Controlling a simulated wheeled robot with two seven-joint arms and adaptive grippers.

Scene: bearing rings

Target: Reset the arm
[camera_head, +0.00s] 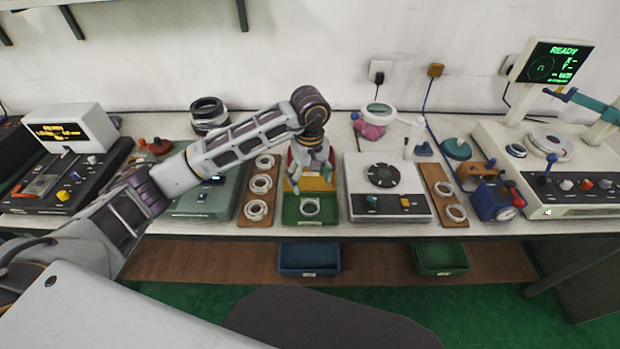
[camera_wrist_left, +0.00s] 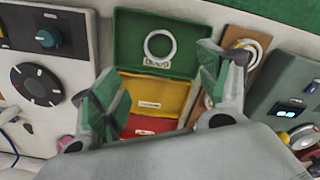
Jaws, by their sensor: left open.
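My left arm reaches in from the left in the head view. My left gripper (camera_head: 309,175) hangs over the sorting tray with green, yellow and red sections. In the left wrist view the left gripper (camera_wrist_left: 160,95) is open, with nothing between its fingers. A bearing ring (camera_head: 310,207) lies in the green section (camera_head: 290,216) of the tray; the ring also shows in the left wrist view (camera_wrist_left: 160,45). The yellow section (camera_wrist_left: 172,86) and red section (camera_wrist_left: 140,124) show no ring in their visible parts. My right gripper is not in view.
A wooden board (camera_head: 250,220) with several rings stands left of the tray. A tester with a round dial (camera_head: 390,205) and another ring board (camera_head: 438,180) stand right. Machines occupy both bench ends. A blue bin (camera_head: 309,260) and a green bin (camera_head: 440,260) are below the bench.

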